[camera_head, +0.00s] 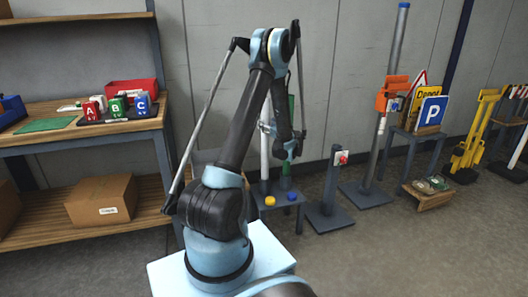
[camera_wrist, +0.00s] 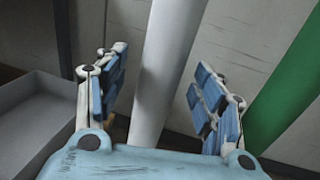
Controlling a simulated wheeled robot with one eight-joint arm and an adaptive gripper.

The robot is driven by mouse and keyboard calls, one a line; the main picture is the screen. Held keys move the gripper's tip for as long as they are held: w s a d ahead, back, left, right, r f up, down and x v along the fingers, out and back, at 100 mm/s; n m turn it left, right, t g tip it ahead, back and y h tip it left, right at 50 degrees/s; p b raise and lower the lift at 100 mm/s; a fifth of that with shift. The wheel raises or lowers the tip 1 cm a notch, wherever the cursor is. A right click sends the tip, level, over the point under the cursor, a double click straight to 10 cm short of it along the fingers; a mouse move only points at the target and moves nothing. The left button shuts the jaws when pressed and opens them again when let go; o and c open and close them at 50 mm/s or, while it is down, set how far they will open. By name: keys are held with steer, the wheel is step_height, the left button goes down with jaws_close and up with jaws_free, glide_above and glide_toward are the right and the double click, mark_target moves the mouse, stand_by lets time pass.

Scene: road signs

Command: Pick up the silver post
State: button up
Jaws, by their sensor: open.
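A pale silver-white post (camera_wrist: 164,70) stands between the two spread fingers of my gripper (camera_wrist: 158,85) in the wrist view, apart from both. Its lower end is hidden behind the gripper's palm. In the head view a pale upright post (camera_head: 265,145) stands on a small grey-blue table (camera_head: 282,204), partly covered by my arm. My gripper (camera_head: 291,148) is close to it there. A green post (camera_wrist: 292,90) stands to the right, outside the fingers. A taller grey metal post (camera_head: 389,85) with a blue cap stands on a flat base farther right.
An open grey box (camera_wrist: 38,115) lies left of my gripper. Yellow (camera_head: 270,201) and blue (camera_head: 292,197) caps sit on the small table. A short post (camera_head: 331,180) and a sign stand with a blue P sign (camera_head: 432,112) are to the right. Front floor is clear.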

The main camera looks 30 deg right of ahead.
steer(key=shift+w+d, duration=0.15)
steer(key=shift+w, duration=1.4)
jaws_close()
steer(key=shift+r, duration=0.15)
step_height(320, 180, up, 18)
steer(key=shift+f, duration=0.1)
